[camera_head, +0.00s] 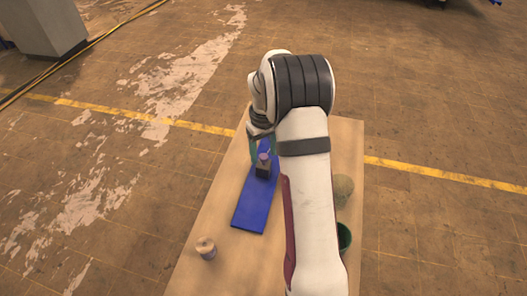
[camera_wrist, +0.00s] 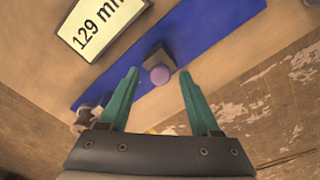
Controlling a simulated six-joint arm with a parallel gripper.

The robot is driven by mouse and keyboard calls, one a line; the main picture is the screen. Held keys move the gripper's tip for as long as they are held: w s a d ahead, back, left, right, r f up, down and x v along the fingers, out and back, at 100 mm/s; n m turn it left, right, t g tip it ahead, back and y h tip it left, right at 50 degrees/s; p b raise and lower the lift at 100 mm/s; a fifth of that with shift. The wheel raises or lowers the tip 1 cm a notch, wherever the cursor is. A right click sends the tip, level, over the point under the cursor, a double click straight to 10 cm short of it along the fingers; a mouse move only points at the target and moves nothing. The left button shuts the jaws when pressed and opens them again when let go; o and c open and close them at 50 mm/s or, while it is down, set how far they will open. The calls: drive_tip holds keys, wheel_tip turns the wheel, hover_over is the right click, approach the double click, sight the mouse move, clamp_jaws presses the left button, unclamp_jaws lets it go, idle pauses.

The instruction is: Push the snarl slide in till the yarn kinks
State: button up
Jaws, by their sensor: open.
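A long blue board (camera_head: 254,207) lies on the table; it also crosses the wrist view (camera_wrist: 215,35). The slide, a dark block (camera_head: 263,172) with a purple round knob, sits on the board, and its knob (camera_wrist: 160,75) shows in the wrist view. My gripper (camera_wrist: 158,71) has two green fingers spread wide. In the wrist view the knob appears between the fingertips; I cannot tell if anything touches. In the head view my arm partly hides the board's far end. I cannot make out the yarn.
The table (camera_head: 210,224) also holds a pale spool-like cylinder (camera_head: 206,249) at left, a beige cylinder (camera_head: 343,187) and a green cup (camera_head: 344,238) at right, partly behind my arm. A "129 mm" sign (camera_wrist: 100,25) and small grey parts (camera_wrist: 88,116) lie near the board.

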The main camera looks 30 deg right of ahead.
drive_tip(key=shift+f, duration=0.3)
drive_tip(key=shift+c, duration=0.3)
clamp_jaws()
drive_tip(key=shift+w+d, duration=0.1)
idle(0.9)
